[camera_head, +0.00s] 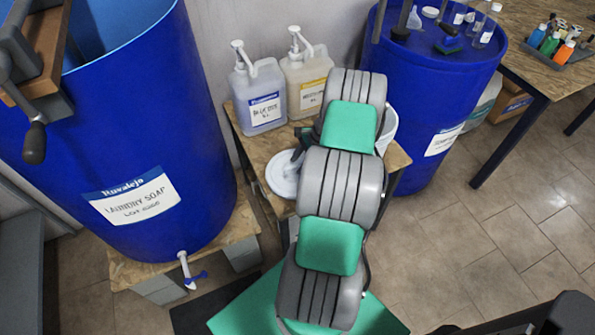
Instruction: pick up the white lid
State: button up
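The white lid (283,176) is a round white disc on a small wooden table (258,147), left of my arm. Part of its right side is hidden behind my arm. My arm reaches from the bottom of the view up over the table. A grey part beside the lid's upper edge may belong to my gripper, but its fingers cannot be made out. Whether anything touches the lid cannot be told.
Two pump jugs, one bluish (258,95) and one cream (306,80), stand behind the lid. A white bucket (390,125) is partly hidden behind my arm. Large blue drums stand left (150,110) and right (430,90). Tiled floor (480,230) is open at right.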

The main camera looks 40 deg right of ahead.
jog(key=shift+w+d, duration=0.15)
jog(key=shift+c, duration=0.4)
jog(key=shift+s+a+r, duration=0.2)
jog(key=shift+a, duration=0.1)
jog(key=c, duration=0.3)
jog(key=shift+s, duration=0.1)
grip_shut()
